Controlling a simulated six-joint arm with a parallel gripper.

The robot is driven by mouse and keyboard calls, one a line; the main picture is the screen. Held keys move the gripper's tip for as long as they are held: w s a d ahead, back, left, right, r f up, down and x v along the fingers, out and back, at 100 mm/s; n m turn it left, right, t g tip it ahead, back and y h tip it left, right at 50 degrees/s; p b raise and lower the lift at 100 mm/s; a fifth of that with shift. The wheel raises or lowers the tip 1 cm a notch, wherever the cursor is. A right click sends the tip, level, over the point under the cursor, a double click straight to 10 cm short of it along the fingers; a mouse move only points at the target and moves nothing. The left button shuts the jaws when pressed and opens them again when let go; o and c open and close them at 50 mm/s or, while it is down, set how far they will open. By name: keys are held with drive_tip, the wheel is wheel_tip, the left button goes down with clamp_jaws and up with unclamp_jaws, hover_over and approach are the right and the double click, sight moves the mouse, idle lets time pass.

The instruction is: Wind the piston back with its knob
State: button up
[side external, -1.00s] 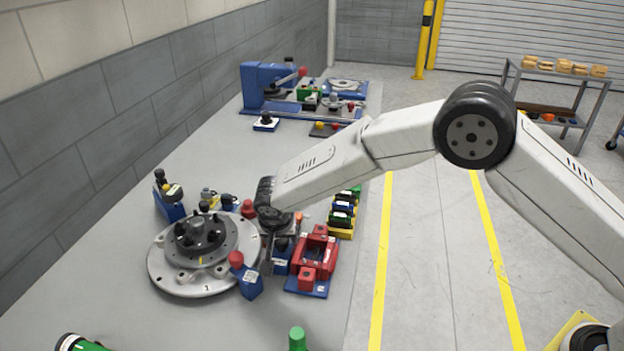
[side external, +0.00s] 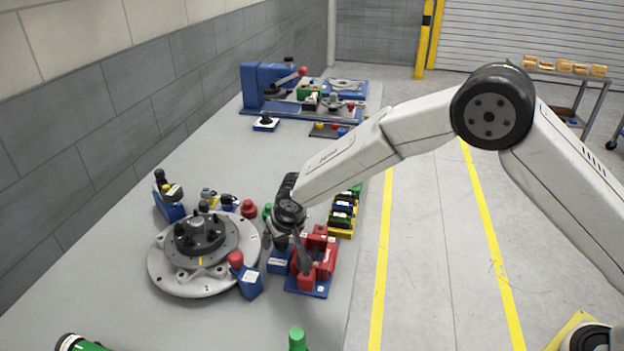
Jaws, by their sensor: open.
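A red fixture (side external: 325,262) on a blue base plate stands near the table's right edge, right of the round metal turntable. It looks like the piston unit, but I cannot make out the piston or its knob for certain. My gripper (side external: 304,270) points down over the left part of this red fixture and hides some of it. The fingers look slim and close together at this size, open with nothing seen between them. Whether they touch the fixture I cannot tell.
The round turntable (side external: 180,270) with dark posts lies to the left. A blue block with a red knob (side external: 247,280) stands at its edge. Several coloured bins (side external: 343,218) line the table behind the fixture. A blue press (side external: 265,85) stands at the back. The table's middle is clear.

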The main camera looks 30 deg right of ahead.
drive_tip(key=shift+n+y, duration=0.9)
drive_tip(key=shift+n, duration=1.3)
drive_tip(key=shift+w+d+n+g+y, duration=0.1)
drive_tip(key=shift+n+g+y, duration=0.2)
drive_tip(key=shift+n, duration=0.85)
drive_tip(key=shift+n+g+y, duration=0.3)
drive_tip(key=shift+n, duration=0.85)
drive_tip(key=shift+w+n+g+y, duration=0.1)
drive_tip(key=shift+n+g+y, duration=0.25)
drive_tip(key=shift+n, duration=0.9)
drive_tip(key=shift+n+g+y, duration=0.25)
drive_tip(key=shift+n+g, duration=0.2)
drive_tip(key=shift+n, duration=0.8)
drive_tip(key=n+g, duration=0.1)
drive_tip(key=n, duration=0.3)
drive_tip(key=shift+g, duration=0.3)
drive_tip(key=v, duration=0.8)
drive_tip(key=s+d+m+t+h, duration=0.1)
drive_tip(key=s+d+m+h, duration=0.1)
drive_tip(key=s+d+m, duration=0.5)
drive_tip(key=s+d+r+m+t+h, duration=0.1)
drive_tip(key=s+d+m, duration=0.7)
drive_tip(key=s, duration=0.6)
drive_tip(key=shift+d+r+h, duration=0.15)
drive_tip(key=shift+d+h, duration=0.25)
drive_tip(key=shift+d, duration=0.5)
